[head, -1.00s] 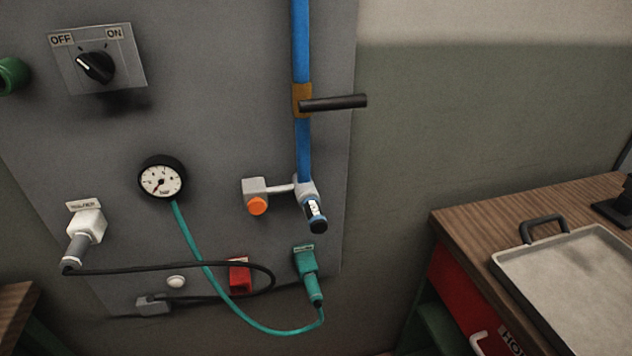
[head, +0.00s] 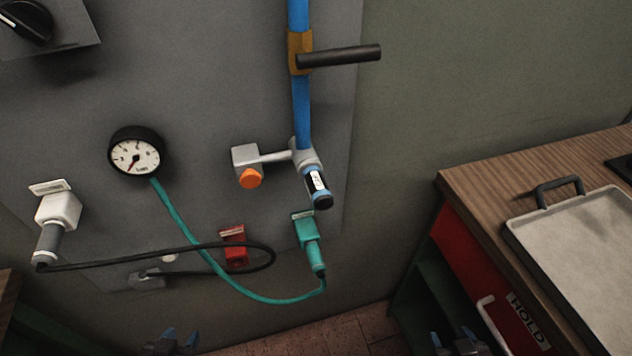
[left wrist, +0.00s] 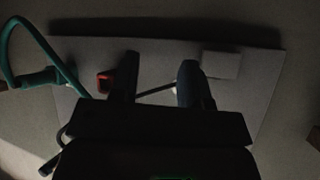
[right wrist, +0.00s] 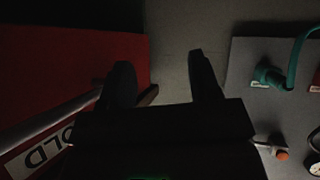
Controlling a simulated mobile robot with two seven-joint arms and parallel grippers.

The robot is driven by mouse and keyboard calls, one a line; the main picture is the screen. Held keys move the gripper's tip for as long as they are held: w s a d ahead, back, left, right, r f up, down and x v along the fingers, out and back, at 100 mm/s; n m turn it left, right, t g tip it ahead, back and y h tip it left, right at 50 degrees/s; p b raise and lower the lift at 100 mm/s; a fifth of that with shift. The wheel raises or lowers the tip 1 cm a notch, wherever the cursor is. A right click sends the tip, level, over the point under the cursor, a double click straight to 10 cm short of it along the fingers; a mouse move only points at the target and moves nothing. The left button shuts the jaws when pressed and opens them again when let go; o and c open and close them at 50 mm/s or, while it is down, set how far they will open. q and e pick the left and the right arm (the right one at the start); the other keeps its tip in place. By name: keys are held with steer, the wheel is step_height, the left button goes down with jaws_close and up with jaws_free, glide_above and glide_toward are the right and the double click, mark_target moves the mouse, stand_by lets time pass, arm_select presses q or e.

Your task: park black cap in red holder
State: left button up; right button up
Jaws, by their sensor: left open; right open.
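The red holder (head: 234,247) is on the lower part of the grey panel, behind the black cable; it also shows in the left wrist view (left wrist: 104,82). A black cap (head: 322,201) sits at the lower end of the labelled cylinder under the blue pipe. A grey plug (head: 48,243) with a black cable hangs in the white holder at left. I cannot tell for sure which is the task's cap. My left gripper (head: 180,335) is open at the bottom edge, below the panel. My right gripper (head: 453,338) is open near the red cabinet. Both look empty.
The teal holder (head: 306,229) carries a teal plug whose hose loops up to the gauge (head: 135,153). An orange knob (head: 250,179) and a dark lever (head: 340,55) stick out. A wooden bench (head: 480,190) with a metal tray (head: 590,240) stands at right.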

steer(key=w+a+r+n+t+y+p, duration=0.1)
steer(key=w+a+r+n, duration=0.2)
steer(key=a+r, duration=0.15)
steer(key=w+a+r+n+t+p, duration=0.1)
steer(key=w+a+r+n+p, duration=0.15)
steer(key=a+r, duration=0.2)
steer(key=n+t+y+p, duration=0.4)
steer(key=n+y, duration=0.1)
steer(key=n, duration=0.9)
glide_toward(324, 205)
steer(key=shift+m, duration=0.25)
steer(key=x, duration=0.5)
steer(key=shift+w+d+f, duration=0.15)
steer(key=shift+w+d, duration=0.05)
steer(key=shift+s+a+r, duration=0.1)
steer(key=shift+a+r, duration=0.2)
steer(key=shift+r, duration=0.05)
arm_select(q)
step_height(324, 205, up, 9)
steer(key=shift+w+a+f, duration=0.15)
steer(key=shift+w, duration=0.15)
steer(key=shift+w, duration=0.1)
